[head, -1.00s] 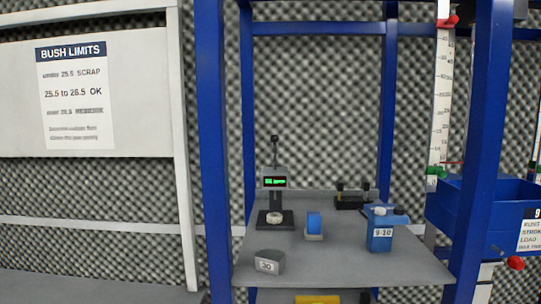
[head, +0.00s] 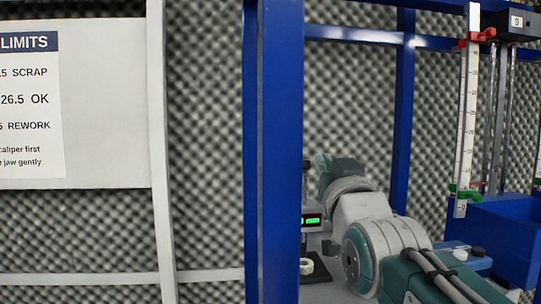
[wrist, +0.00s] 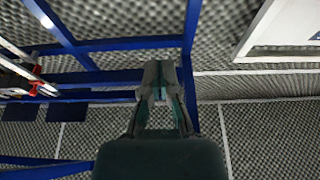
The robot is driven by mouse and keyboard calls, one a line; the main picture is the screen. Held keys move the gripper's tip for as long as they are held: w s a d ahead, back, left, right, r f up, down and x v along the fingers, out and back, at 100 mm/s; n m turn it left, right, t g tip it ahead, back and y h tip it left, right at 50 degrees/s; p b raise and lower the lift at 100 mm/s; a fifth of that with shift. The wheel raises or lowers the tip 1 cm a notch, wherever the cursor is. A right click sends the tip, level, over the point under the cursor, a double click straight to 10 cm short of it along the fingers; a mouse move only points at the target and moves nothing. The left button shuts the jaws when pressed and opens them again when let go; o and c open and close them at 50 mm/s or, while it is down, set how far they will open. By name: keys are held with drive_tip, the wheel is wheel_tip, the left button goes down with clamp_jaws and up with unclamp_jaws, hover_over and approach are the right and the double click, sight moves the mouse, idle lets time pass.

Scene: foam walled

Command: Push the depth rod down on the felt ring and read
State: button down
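The depth gauge (head: 312,221) shows its lit green readout in the head view, just right of a blue post that hides part of it. Its depth rod cannot be made out behind the post and my arm. The pale felt ring (head: 306,266) sits on the gauge's dark base, partly cut off by the post. My arm crosses the right side of the head view. My gripper (wrist: 159,92) shows in the wrist view with its fingertips together and nothing seen between them. It points at the foam wall and blue frame; neither gauge nor ring shows there.
The blue post (head: 274,150) stands close in front of the bench. A blue bin (head: 500,235) and a white upright scale (head: 466,120) are at the right. A limits sign (head: 28,105) hangs at the left.

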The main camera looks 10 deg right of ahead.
drive_tip(key=w, duration=0.9)
drive_tip(key=shift+w+a+f, duration=0.15)
drive_tip(key=shift+w, duration=0.1)
idle(0.3)
